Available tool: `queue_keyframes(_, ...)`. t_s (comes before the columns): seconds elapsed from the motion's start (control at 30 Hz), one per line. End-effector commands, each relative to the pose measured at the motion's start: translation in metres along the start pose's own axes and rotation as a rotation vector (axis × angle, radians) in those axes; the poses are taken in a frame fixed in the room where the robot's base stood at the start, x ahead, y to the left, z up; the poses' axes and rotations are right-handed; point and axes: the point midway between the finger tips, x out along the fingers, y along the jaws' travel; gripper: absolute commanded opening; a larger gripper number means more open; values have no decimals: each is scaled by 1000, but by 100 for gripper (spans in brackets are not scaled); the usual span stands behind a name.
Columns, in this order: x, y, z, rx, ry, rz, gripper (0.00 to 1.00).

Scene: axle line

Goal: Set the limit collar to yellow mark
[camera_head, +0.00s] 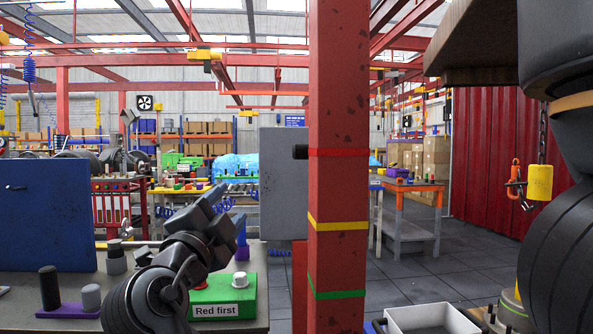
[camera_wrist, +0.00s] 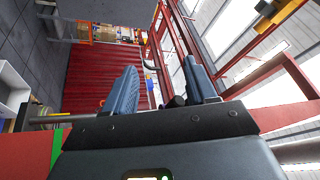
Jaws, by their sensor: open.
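A red post (camera_head: 338,200) stands upright in the middle of the head view. It carries a red mark (camera_head: 338,152) high up, a yellow mark (camera_head: 338,223) lower, and a green mark (camera_head: 337,289) lowest. A black knob (camera_head: 300,152) sticks out on the post's left side, level with the red mark; I cannot tell whether it belongs to the limit collar, and no collar shows clearly. My gripper (camera_head: 224,207) is open and empty, left of the post, near the yellow mark's height in the picture. Its two fingers stand apart in the wrist view (camera_wrist: 162,88).
A green box (camera_head: 222,298) labelled "Red first", with a white button, sits on the bench below my gripper. A blue panel (camera_head: 45,215) stands at left. A grey panel (camera_head: 283,183) is behind the post. A white bin (camera_head: 432,318) is at lower right.

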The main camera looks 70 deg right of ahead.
Motion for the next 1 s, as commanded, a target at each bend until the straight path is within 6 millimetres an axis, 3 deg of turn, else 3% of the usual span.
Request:
queue_keyframes(0.1, 19, -19, -39, 197, 182, 84, 56)
queue_keyframes(0.3, 29, -34, -84, 425, 391, 166, 56)
queue_keyframes(0.57, 40, -36, -104, 502, 466, 190, 56)
queue_keyframes(1.0, 93, -19, -126, 499, 462, 188, 56)
